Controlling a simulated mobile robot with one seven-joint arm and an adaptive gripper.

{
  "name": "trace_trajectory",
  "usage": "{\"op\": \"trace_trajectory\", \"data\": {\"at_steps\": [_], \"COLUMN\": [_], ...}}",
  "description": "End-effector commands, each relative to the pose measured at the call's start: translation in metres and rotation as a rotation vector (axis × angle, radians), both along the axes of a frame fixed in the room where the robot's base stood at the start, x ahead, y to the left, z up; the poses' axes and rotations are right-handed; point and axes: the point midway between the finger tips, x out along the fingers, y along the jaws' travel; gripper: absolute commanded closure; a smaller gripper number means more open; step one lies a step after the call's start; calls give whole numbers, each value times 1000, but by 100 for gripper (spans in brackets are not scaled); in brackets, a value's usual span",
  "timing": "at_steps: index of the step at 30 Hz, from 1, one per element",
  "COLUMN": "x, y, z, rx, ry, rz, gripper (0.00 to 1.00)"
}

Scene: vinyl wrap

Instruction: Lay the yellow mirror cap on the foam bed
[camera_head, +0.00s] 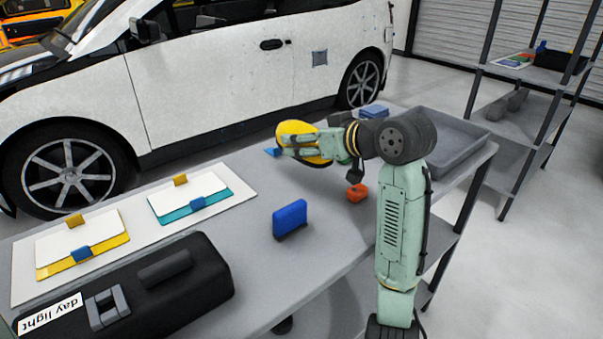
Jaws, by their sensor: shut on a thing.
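The yellow mirror cap (296,129) is a rounded yellow shell above the far part of the table. My gripper (303,147) is shut on it, and the green fingers cover part of the cap. The arm reaches in from the right. The cap seems to be held above the table top, though its underside is hidden. A grey shallow tray (471,131) stands at the right end of the table. I cannot tell whether it holds the foam bed, since my arm hides its left part.
A blue block (290,217) and an orange object (357,192) stand on the grey table (255,262). A white board (244,185) with yellow and teal sheets lies left. A black case (150,285) is at the front. A white car (200,75) stands behind; a shelf (530,75) is right.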

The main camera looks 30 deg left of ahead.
Motion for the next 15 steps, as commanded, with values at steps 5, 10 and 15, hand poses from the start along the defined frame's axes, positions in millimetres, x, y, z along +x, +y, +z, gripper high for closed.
{"op": "trace_trajectory", "data": {"at_steps": [5, 10, 15], "x": [0, 0, 0], "y": [0, 0, 0], "z": [-29, -46, -70], "rx": [1, 2, 2], "ry": [3, 1, 3], "rz": [0, -1, 0], "gripper": [73, 73, 73]}}
